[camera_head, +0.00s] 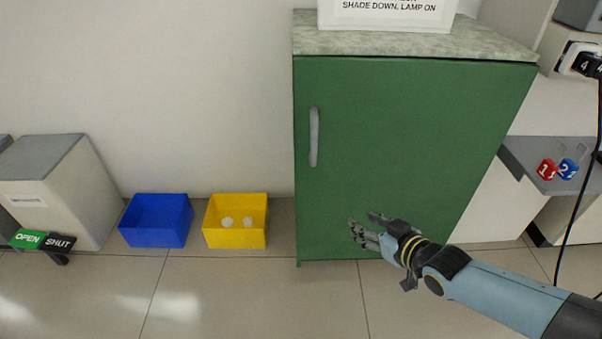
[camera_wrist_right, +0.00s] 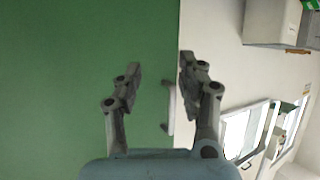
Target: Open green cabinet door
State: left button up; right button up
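The green cabinet door (camera_head: 400,150) is closed and faces me under a grey speckled top. Its vertical grey handle (camera_head: 314,137) is near the door's left edge. My right gripper (camera_head: 362,226) is in front of the lower part of the door, below and to the right of the handle, apart from it. In the right wrist view my right gripper (camera_wrist_right: 160,75) has its fingers spread with nothing between them but the view of the door and wall. The handle (camera_wrist_right: 170,107) shows beyond the fingers there, nearer the right one. My left gripper is not in view.
A blue bin (camera_head: 157,221) and a yellow bin (camera_head: 235,222) with white pieces stand on the floor left of the cabinet. A grey box (camera_head: 60,185) with OPEN and SHUT labels is further left. A grey shelf (camera_head: 548,170) with red and blue numbered items is at right.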

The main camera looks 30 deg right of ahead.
aim_at(316, 146)
pick_arm(q)
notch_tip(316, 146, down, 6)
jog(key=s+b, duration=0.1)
jog(key=b, duration=0.3)
pick_arm(e)
jog(key=w+r+t+b, duration=0.1)
jog(key=w+r, duration=0.2)
jog(key=w, duration=0.1)
jog(key=w+a+r+t+y, duration=0.1)
jog(key=w+r+t, duration=0.1)
jog(key=w+r, duration=0.2)
jog(key=w+a+r+t+y+b, duration=0.1)
jog(key=w+r+t, duration=0.1)
jog(key=w+r, duration=0.2)
jog(key=shift+w+n+b, duration=0.3)
jog(key=shift+w+n, duration=0.1)
jog(key=shift+w, duration=0.6)
jog(key=w+b, duration=0.1)
jog(key=w, duration=0.2)
jog(key=shift+w, duration=0.3)
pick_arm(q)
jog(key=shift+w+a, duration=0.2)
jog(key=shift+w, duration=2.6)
pick_arm(e)
jog(key=shift+w+r, duration=0.15)
jog(key=shift+w, duration=0.3)
jog(key=shift+a, duration=0.1)
grip_shut()
